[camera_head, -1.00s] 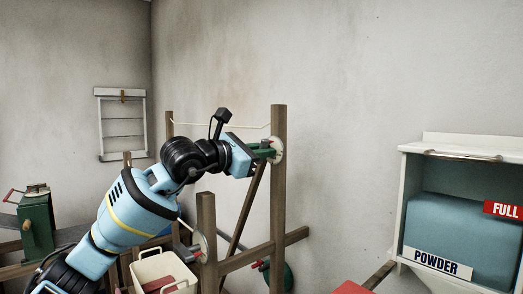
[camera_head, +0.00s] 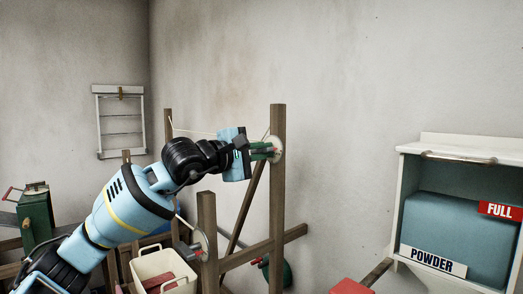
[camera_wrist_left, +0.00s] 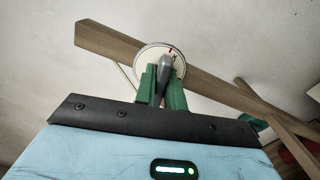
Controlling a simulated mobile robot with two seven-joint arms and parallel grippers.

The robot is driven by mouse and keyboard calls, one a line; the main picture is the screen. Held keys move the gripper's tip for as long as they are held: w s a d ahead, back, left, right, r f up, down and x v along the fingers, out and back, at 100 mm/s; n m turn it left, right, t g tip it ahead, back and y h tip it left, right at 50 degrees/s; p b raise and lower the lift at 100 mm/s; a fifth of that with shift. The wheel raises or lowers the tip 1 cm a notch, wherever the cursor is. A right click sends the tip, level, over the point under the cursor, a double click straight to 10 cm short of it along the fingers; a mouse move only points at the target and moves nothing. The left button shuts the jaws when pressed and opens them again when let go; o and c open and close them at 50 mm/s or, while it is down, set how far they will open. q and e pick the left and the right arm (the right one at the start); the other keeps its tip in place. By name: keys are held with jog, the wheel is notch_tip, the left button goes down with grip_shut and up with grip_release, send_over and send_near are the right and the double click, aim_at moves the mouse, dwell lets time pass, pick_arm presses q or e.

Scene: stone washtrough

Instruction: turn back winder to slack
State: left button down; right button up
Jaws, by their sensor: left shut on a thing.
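The winder is a round pale disc (camera_head: 279,149) on the upper part of a wooden post (camera_head: 278,190). In the left wrist view the disc (camera_wrist_left: 145,57) shows a small red mark near its top and a grey handle (camera_wrist_left: 165,68) across its face. My left gripper (camera_head: 268,151) is at the disc, its green fingers on both sides of the handle and shut on it. The gripper covers part of the disc. A thin pale line (camera_head: 195,131) runs from the far post (camera_head: 169,135) towards the winder, sloping down before my gripper hides it. My right gripper is not in view.
A cream bin (camera_head: 160,268) stands below my left arm, and a green box (camera_head: 35,220) stands at left. A white cabinet with a blue POWDER box (camera_head: 455,230) is at right. The wall right of the winder is clear.

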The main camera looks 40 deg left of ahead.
pick_arm(q)
jog(key=shift+f+m, duration=0.1)
jog(key=shift+m, duration=1)
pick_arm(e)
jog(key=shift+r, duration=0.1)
pick_arm(q)
jog(key=c, duration=1.5)
grip_release()
